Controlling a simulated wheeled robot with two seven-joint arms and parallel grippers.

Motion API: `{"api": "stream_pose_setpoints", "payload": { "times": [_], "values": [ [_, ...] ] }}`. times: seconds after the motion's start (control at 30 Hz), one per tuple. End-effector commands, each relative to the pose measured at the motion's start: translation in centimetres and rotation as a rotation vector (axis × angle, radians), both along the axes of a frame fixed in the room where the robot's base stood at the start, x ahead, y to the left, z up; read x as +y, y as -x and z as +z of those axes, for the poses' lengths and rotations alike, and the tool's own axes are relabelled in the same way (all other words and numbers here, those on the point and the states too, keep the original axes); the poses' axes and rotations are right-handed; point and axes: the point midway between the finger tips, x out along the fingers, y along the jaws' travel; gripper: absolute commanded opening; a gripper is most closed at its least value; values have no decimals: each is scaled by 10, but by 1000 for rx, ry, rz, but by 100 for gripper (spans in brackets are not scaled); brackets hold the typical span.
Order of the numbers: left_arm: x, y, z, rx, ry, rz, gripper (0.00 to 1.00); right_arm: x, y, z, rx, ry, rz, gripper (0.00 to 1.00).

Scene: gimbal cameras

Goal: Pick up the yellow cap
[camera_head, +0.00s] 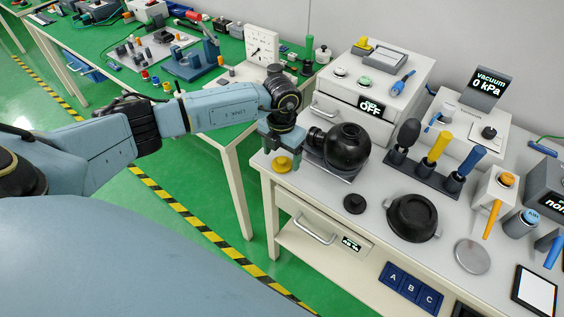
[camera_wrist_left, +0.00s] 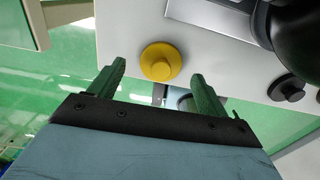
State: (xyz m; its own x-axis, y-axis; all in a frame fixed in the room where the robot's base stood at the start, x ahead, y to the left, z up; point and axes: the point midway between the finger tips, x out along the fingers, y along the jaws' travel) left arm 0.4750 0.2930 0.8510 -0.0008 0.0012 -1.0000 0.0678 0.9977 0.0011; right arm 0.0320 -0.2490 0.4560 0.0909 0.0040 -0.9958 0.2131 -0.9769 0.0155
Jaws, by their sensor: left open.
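The yellow cap (camera_head: 283,164) lies on the light worktop near its left front corner. It is a round disc with a raised knob, seen from above in the left wrist view (camera_wrist_left: 160,62). My left gripper (camera_head: 282,146) is just above and behind the cap in the head view. In the left wrist view the open gripper (camera_wrist_left: 158,80) has one green finger on each side, with the cap beyond and between the fingertips. Nothing is held. I cannot tell the exact height of the fingertips above the worktop. My right gripper is not in view.
A round black vessel (camera_head: 347,146) on a plate stands close right of the left gripper. A small black cap (camera_head: 354,203) and a black bowl (camera_head: 412,217) lie further right. A stand (camera_head: 428,174) holds coloured-handled tools. The worktop edge is close to the yellow cap.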

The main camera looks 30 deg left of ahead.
Motion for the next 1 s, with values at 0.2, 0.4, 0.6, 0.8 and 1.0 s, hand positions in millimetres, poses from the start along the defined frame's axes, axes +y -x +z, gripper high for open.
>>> {"api": "stream_pose_setpoints", "payload": {
  "times": [0.2,0.4,0.6,0.8,1.0],
  "values": [
    [-1,-1,-17,-1,1,-1,77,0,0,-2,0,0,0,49],
    [-1,0,-16,-1,1,-1,68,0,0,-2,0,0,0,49],
    [-1,-1,-16,-1,1,-1,42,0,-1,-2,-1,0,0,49],
    [-1,-1,-16,-1,1,-1,30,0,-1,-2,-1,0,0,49],
    [0,-1,-13,-2,1,-1,30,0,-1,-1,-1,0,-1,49]
  ]
}}
